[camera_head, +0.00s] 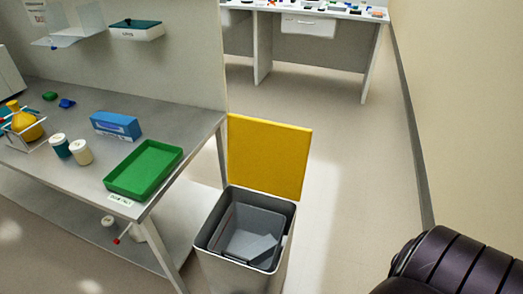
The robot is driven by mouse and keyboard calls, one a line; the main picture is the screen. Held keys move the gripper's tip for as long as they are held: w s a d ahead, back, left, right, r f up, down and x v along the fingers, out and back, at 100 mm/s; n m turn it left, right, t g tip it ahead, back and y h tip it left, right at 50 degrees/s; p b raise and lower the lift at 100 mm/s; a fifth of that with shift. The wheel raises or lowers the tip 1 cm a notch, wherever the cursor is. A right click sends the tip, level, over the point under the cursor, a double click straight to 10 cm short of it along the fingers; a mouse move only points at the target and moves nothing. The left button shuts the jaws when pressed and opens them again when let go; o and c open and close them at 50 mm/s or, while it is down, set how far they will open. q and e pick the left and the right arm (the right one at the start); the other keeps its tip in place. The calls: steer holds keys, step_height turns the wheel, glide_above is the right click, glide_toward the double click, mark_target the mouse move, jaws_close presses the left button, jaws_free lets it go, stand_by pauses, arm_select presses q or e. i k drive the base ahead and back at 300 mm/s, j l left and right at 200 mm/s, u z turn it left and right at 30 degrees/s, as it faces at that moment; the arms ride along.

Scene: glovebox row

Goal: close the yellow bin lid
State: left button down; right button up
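The yellow lid (268,157) stands upright, open, at the back edge of the grey bin (240,277). The bin stands on the floor just right of the bench end. Its inside is open to view and shows a grey inner liner with a flat grey piece in it. Neither gripper is in view. A dark ribbed part at the lower right looks like part of my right arm, well to the right of the bin.
The grey bench (60,168) holds a green tray (146,167), a blue box (116,125), two jars and a rack with a yellow flask (27,122). A wall (465,110) bounds the right. Floor (350,190) between bin and wall is clear. A white table stands behind.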

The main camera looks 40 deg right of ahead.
mark_target(266, 156)
steer(key=i+l+u, duration=0.1)
steer(key=l+u, duration=0.25)
steer(key=l, duration=0.5)
steer(key=l+u, duration=0.35)
steer(key=l, duration=0.55)
steer(key=k+l+u, duration=0.1)
steer(key=l+u, duration=0.25)
steer(key=l, duration=0.5)
